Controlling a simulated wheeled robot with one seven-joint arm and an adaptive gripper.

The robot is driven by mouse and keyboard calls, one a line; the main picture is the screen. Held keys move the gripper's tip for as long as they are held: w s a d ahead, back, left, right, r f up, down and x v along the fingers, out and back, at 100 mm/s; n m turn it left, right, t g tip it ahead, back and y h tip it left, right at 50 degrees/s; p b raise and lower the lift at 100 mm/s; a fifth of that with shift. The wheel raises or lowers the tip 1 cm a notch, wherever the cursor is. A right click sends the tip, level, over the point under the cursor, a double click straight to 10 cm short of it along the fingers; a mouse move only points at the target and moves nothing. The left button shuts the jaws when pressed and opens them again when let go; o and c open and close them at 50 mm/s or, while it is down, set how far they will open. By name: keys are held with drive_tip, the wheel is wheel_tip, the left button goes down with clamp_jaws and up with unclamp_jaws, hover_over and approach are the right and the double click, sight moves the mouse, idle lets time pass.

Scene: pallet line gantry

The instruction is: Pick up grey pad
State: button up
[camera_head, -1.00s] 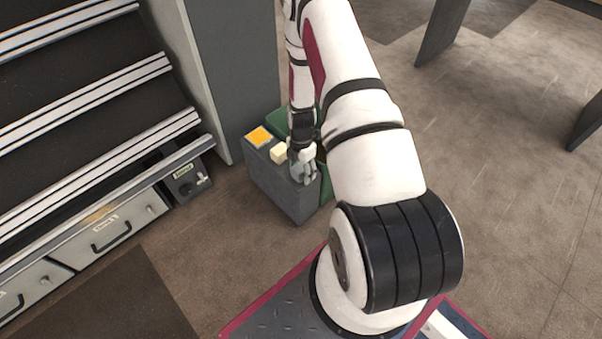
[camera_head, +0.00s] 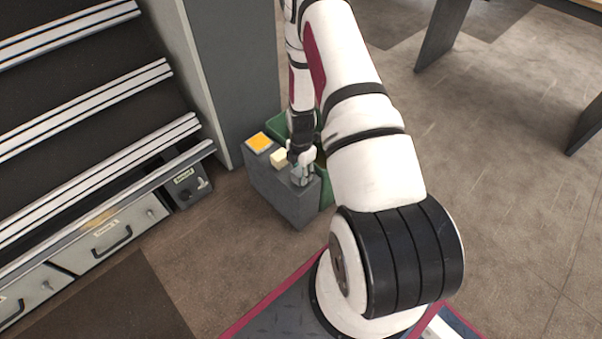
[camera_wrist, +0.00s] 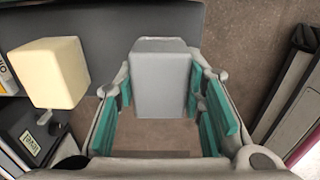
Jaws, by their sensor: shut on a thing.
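The grey pad (camera_wrist: 160,80) is a pale grey block seen between my gripper's teal finger pads in the wrist view. My gripper (camera_head: 302,173) is shut on it, over the right part of the dark grey stand's top (camera_head: 288,187). In the head view the pad is small and mostly covered by the fingers. I cannot tell whether its underside touches the stand.
A cream block (camera_head: 280,159) sits on the stand left of my gripper, also in the wrist view (camera_wrist: 48,72). An orange-topped square (camera_head: 259,142) lies farther left. A green bin (camera_head: 328,183) stands close behind. A grey pillar (camera_head: 238,80) and drawers (camera_head: 110,240) are left.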

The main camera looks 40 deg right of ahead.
wheel_tip(320, 180, up, 2)
drive_tip(key=shift+r+p, duration=0.25)
drive_tip(key=shift+p, duration=0.35)
drive_tip(key=s+a+r+p, duration=0.1)
drive_tip(key=s+a+p, duration=0.3)
drive_tip(key=s, duration=1.1)
drive_tip(key=shift+a+r, duration=0.15)
drive_tip(key=shift+a, duration=0.4)
drive_tip(key=shift+s, duration=0.1)
